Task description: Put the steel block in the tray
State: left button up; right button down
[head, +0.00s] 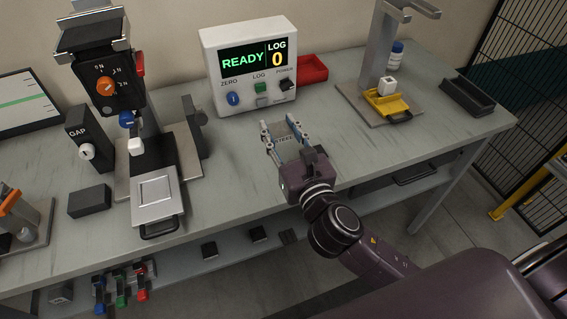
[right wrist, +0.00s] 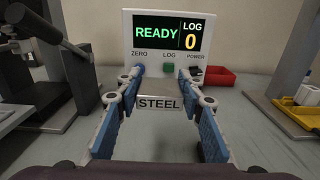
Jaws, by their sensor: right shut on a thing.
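My right gripper (head: 282,127) reaches over the bench in front of the display box. It is shut on the steel block (head: 286,139), a grey piece marked STEEL, held between its blue finger pads. In the right wrist view the steel block (right wrist: 159,103) shows its label between the fingers of the right gripper (right wrist: 160,88). Several trays stand on the bench: a silver one with a handle (head: 157,207) at left, a yellow one (head: 386,103) at right, a red one (head: 313,68) behind and a black one (head: 468,97) at far right. My left gripper is out of view.
The display box (head: 249,64) reads READY and LOG 0. A press-like device (head: 107,87) rises behind the silver tray, and a grey stand (head: 375,60) rises behind the yellow one. A white cube (head: 387,86) sits at the yellow tray. Bench between them is mostly clear.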

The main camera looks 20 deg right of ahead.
notch_tip(320, 180, down, 7)
jog(key=shift+w+r+b, duration=0.1)
jog(key=shift+r+b, duration=0.1)
jog(key=shift+b, duration=0.7)
jog(key=shift+f, duration=0.5)
notch_tip(320, 180, down, 4)
jog(key=shift+r+b, duration=0.15)
jog(key=shift+b, duration=0.95)
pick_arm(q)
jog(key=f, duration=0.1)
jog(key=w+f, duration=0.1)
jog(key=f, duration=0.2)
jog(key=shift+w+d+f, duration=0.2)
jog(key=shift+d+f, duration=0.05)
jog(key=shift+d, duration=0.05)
pick_arm(e)
jog(key=shift+f, duration=0.25)
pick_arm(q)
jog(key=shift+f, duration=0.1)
pick_arm(e)
jog(key=shift+f, duration=0.1)
jog(key=shift+f, duration=0.15)
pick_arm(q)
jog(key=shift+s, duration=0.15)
pick_arm(e)
jog(key=c, duration=1.3)
grip_release()
